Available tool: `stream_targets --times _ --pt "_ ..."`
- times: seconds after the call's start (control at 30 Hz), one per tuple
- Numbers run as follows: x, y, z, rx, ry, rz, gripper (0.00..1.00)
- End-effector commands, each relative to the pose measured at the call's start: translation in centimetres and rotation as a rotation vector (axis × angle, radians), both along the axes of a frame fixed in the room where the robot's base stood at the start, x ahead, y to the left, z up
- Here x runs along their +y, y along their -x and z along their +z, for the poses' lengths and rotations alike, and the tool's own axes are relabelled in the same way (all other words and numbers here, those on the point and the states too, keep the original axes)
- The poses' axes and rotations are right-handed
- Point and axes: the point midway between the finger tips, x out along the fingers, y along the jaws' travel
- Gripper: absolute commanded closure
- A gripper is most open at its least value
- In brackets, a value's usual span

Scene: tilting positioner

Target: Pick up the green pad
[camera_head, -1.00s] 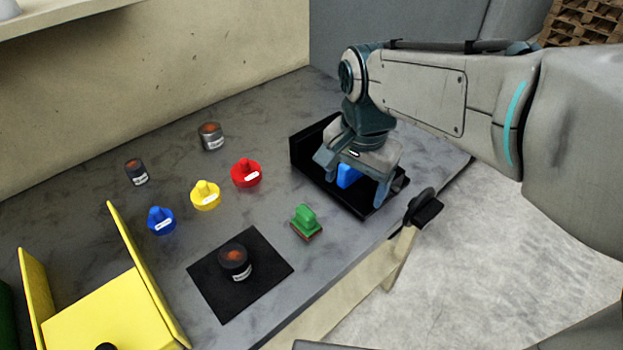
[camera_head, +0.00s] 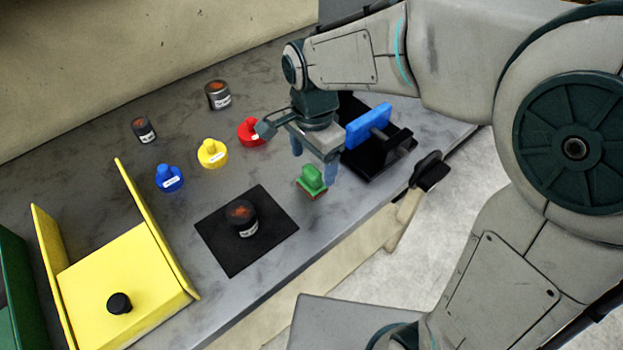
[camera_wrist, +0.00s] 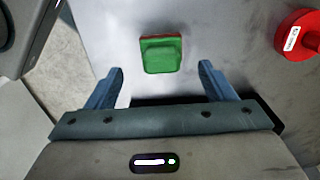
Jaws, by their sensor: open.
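The green pad (camera_head: 312,178) has a raised green grip on top and a reddish layer underneath. It stands on the grey table, right of the black mat. In the wrist view the green pad (camera_wrist: 161,54) lies ahead of and between the open fingers, untouched. My gripper (camera_head: 313,160) is open and empty, above the table just behind the pad. Its blue fingers also show in the wrist view (camera_wrist: 160,82).
A black fixture with a blue block (camera_head: 368,126) stands right of my gripper. A red knobbed piece (camera_head: 250,131) is close on the left. Yellow (camera_head: 212,153) and blue (camera_head: 169,179) pieces stand farther left. A dark can (camera_head: 241,217) sits on the black mat (camera_head: 272,222).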

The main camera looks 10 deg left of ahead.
Motion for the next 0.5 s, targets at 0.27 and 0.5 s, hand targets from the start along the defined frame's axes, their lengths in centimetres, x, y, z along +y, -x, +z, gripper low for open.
stream_targets --times 0.27,0.5 --pt "0.1 -0.1 -4.0 0.004 0.003 -0.002 0.24" --pt "0.2 -0.1 -5.0 0.000 0.000 -0.002 0.24"
